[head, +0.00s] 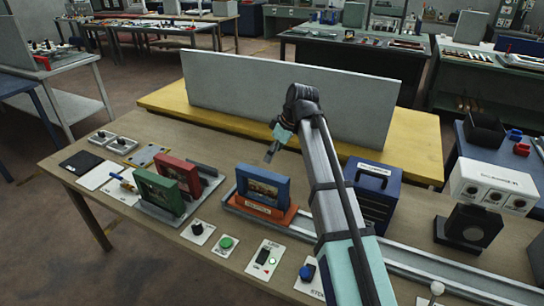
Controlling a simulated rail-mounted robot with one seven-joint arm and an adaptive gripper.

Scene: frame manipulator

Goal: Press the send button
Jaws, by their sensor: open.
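A row of small white control plates lies along the table's front edge in the head view. One carries a round green button (226,243); no send label is readable on it. To its right, a plate holds a black switch (263,256) and a small green light. Further right, a plate with a blue knob or button (308,271) has lettering partly hidden by my arm. My gripper (270,154) is open, small in view, and points down above the table behind the blue framed cartridge (263,187). It appears well apart from the controls.
The blue cartridge stands on an orange carriage (262,210) on a rail. Red and green cartridges (178,175) stand at left. A black knob (198,228) sits left of the green button. A blue box (371,193) and grey panel (285,98) stand behind.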

